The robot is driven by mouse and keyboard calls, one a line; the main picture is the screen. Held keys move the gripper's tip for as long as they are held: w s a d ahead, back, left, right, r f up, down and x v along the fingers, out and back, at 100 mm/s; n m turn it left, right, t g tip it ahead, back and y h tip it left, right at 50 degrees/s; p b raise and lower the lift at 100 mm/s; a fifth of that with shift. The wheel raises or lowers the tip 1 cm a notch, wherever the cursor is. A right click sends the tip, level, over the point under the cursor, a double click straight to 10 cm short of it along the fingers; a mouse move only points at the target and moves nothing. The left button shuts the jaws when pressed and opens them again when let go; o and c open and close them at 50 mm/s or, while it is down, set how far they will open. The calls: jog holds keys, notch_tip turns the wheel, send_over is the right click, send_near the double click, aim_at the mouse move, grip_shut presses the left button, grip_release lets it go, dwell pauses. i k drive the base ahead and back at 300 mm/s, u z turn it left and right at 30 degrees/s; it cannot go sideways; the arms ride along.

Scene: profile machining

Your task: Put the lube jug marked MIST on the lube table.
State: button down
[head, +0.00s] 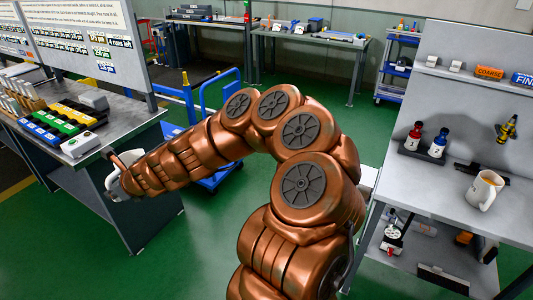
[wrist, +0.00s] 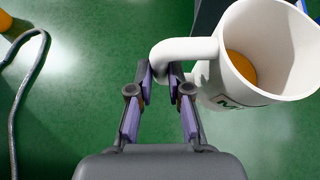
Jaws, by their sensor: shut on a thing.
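My gripper (wrist: 165,88) is shut on the handle of a white jug (wrist: 205,48) in the wrist view. The jug is open at the top, with orange-brown liquid inside. A dark-edged label on its side is only partly visible; it seems to start with M, and the rest is cut off. Green floor shows beneath. In the head view my arm reaches left, and part of the white jug (head: 112,181) shows at its end, beside the left table (head: 139,122). A second white jug (head: 485,188) stands on the right table (head: 440,192). Which table is the lube table is not readable.
A blue cart (head: 222,172) stands behind my arm.

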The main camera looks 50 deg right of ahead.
aim_at(438, 183)
jog(key=z, duration=0.85)
jog(key=i, duration=0.65)
jog(key=z, duration=1.3)
jog(key=i, duration=0.5)
jog(key=z, duration=0.45)
